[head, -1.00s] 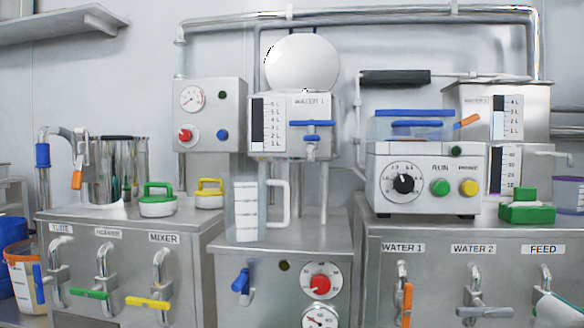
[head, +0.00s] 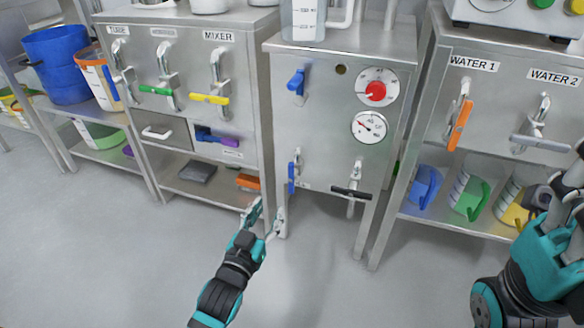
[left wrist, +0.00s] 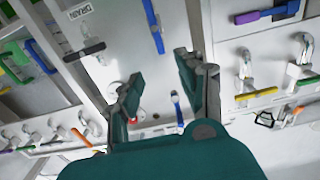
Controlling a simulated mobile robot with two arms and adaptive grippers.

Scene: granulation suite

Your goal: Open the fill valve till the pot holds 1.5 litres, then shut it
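The middle steel cabinet (head: 335,120) has a blue-handled valve (head: 297,82) at its upper left and another blue lever (head: 291,176) low on its left side. Which one is the fill valve I cannot read. A black-handled valve (head: 350,192) sits low in front; the left wrist view shows it (left wrist: 85,52) by a DRAIN label. A clear graduated jug (head: 303,22) stands on top, cut off by the frame; its level is not readable. My left gripper (head: 265,219) is open and empty, below and in front of the lower blue lever.
The left cabinet (head: 180,40) carries green and yellow valve handles. The right cabinet (head: 480,95) has an orange WATER 1 handle (head: 460,125) and a grey WATER 2 handle (head: 545,145). Coloured jugs stand on its lower shelf. The floor in front is clear.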

